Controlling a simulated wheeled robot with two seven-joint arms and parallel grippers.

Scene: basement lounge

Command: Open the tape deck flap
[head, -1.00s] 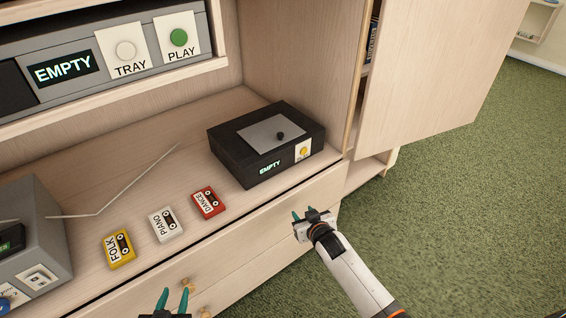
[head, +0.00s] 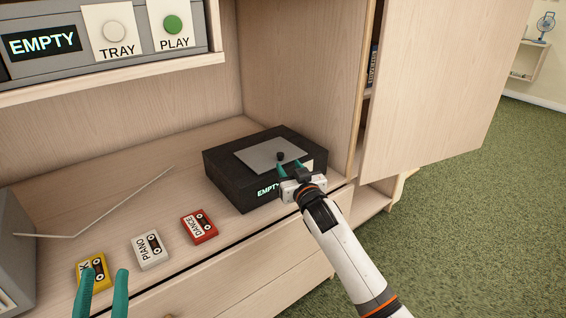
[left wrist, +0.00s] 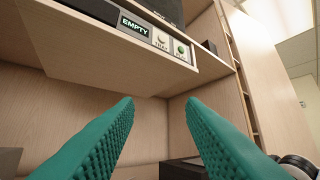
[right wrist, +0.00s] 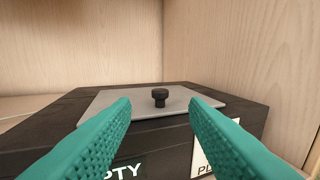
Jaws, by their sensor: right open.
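The tape deck (head: 228,178) is a black box on the cabinet shelf with an "EMPTY" display on its front. Its grey flap (head: 258,157) lies flat and closed on top, with a small black knob (head: 280,156). In the right wrist view the flap (right wrist: 130,104) and the knob (right wrist: 160,97) are straight ahead, between the fingertips. My right gripper (head: 286,168) is open at the deck's front edge, just short of the knob. It hides part of the deck's front and its button label. My left gripper (head: 104,285) is open and empty over the shelf's front, by the yellow cassette.
A yellow cassette (head: 101,262), a white PIANO cassette (head: 149,250) and a red DANCE cassette (head: 199,227) lie in front of the deck. A thin pale rod (head: 125,205) lies behind them. A grey player (head: 95,35) sits above. A cabinet side wall stands right of the deck.

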